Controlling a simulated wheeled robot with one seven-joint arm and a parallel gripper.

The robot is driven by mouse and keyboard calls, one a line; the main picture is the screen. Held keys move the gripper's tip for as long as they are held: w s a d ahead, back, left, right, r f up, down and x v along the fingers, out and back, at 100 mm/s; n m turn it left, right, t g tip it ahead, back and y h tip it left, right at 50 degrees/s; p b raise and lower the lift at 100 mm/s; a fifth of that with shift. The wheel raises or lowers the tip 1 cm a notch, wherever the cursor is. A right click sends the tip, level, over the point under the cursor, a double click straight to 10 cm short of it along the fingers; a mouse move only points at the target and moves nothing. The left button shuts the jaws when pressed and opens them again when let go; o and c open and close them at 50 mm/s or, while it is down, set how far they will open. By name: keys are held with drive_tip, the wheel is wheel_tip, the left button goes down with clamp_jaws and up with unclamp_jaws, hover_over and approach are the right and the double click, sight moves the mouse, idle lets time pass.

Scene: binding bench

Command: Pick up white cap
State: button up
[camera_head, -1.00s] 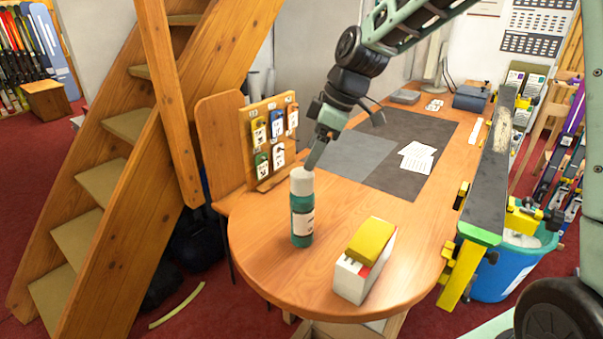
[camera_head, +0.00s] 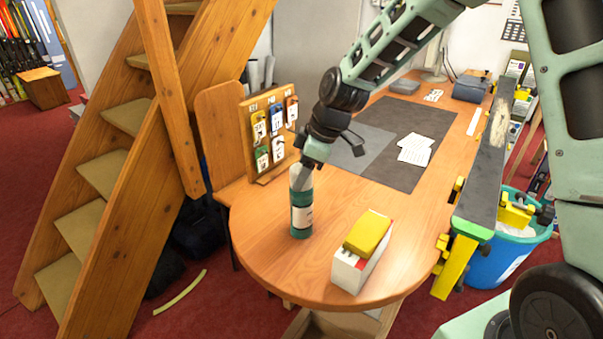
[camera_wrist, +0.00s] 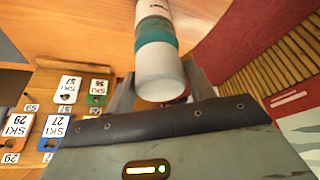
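The white cap (camera_wrist: 160,82) tops a green bottle (camera_head: 301,220) with a pale label. The bottle stands upright near the rounded end of the wooden table. My gripper (camera_head: 301,178) reaches down from above to the cap and hides part of it in the head view. In the wrist view, the fingers of my gripper (camera_wrist: 162,88) lie one on each side of the cap, close to it. They look open, with narrow gaps; contact is not clear.
A white box with a yellow top (camera_head: 362,250) stands right of the bottle. A wooden board with hanging ski tags (camera_head: 269,135) stands behind it at left. The table (camera_head: 270,262) is clear in front of the bottle. A blue bin (camera_head: 490,262) is beyond the right edge.

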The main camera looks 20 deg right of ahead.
drive_tip(key=c, duration=0.5)
wheel_tip(320, 180, up, 9)
drive_tip(key=b, duration=0.2)
drive_tip(key=shift+b, duration=0.4)
drive_tip(key=shift+r, duration=0.9)
drive_tip(key=shift+r+p, duration=0.65)
drive_tip(key=shift+p, duration=0.1)
drive_tip(key=shift+f, duration=0.1)
